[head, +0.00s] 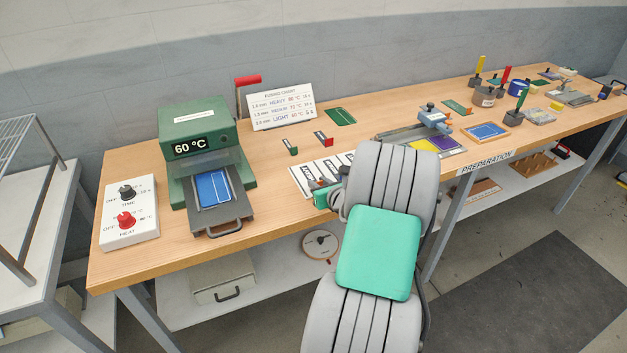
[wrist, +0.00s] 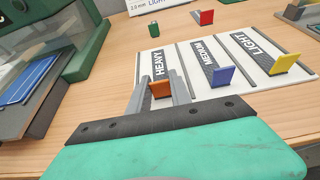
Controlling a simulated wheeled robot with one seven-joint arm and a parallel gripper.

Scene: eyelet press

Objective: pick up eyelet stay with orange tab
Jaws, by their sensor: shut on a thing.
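The eyelet stay with orange tab (wrist: 160,89) is in the wrist view, at the near end of the lane marked HEAVY on a white board (wrist: 205,88). My gripper (wrist: 159,92) has its two grey fingers shut on the orange tab, one on each side. The stay still appears to be at the board; I cannot tell whether it is raised. Stays with a blue tab (wrist: 223,76) and a yellow tab (wrist: 285,64) stand in the MEDIUM and LIGHT lanes to the right. In the head view my arm hides the fingertips and the orange tab.
A green heat press (head: 197,130) reading 60 °C stands left of the board, with a blue plate (head: 213,187) on its tray. A green tab (wrist: 154,29) and a red tab (wrist: 206,17) stand behind the board. A blue clamp tool (head: 434,118) is to the right.

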